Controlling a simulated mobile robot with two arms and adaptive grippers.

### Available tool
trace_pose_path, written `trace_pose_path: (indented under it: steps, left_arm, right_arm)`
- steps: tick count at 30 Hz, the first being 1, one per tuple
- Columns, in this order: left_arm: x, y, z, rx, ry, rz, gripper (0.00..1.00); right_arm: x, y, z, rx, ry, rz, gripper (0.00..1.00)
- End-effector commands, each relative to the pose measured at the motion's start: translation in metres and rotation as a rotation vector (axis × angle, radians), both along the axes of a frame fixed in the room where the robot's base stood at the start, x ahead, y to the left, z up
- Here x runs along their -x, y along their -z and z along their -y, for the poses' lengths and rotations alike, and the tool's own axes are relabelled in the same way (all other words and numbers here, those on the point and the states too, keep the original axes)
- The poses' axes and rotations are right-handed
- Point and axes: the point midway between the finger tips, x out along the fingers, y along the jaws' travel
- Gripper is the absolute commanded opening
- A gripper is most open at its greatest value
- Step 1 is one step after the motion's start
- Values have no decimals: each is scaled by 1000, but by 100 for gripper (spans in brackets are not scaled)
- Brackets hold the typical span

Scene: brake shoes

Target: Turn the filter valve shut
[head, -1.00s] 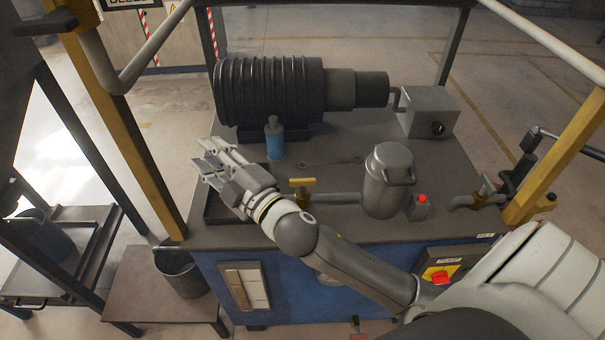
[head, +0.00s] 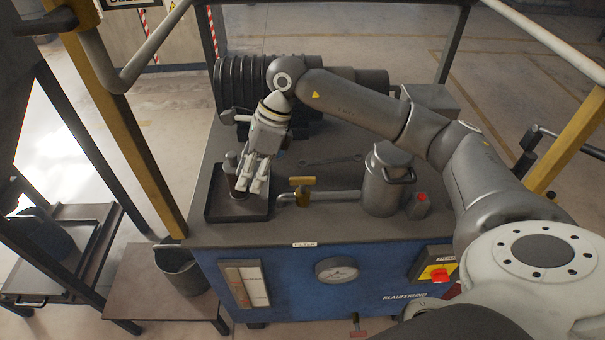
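The filter valve (head: 302,191) is a brass body with a yellow bar handle on the pipe left of the metal canister, behind the FILTER label (head: 305,244). Its handle lies roughly crosswise in the picture, along the pipe's direction. My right gripper (head: 253,187) points down over the dark tray, left of the valve and apart from it. Its fingers look spread, with nothing seen between them. My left gripper is out of view.
The metal canister (head: 386,188) and a small red-topped box (head: 419,206) stand right of the valve. The tray (head: 222,214) is at the bench's left. A wrench (head: 335,161) lies behind the valve. My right arm covers part of the motor (head: 238,85).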

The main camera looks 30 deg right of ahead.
Motion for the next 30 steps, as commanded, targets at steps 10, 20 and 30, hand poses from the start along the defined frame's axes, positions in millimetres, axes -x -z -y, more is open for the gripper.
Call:
trace_pose_path:
  steps: [10,20,30]
  left_arm:
    - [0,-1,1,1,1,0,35]
    - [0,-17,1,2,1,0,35]
    - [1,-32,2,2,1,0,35]
  right_arm:
    - [0,-25,128,414,66,-71,32]
    - [2,18,132,428,68,-82,32]
    - [1,72,131,426,69,-78,32]
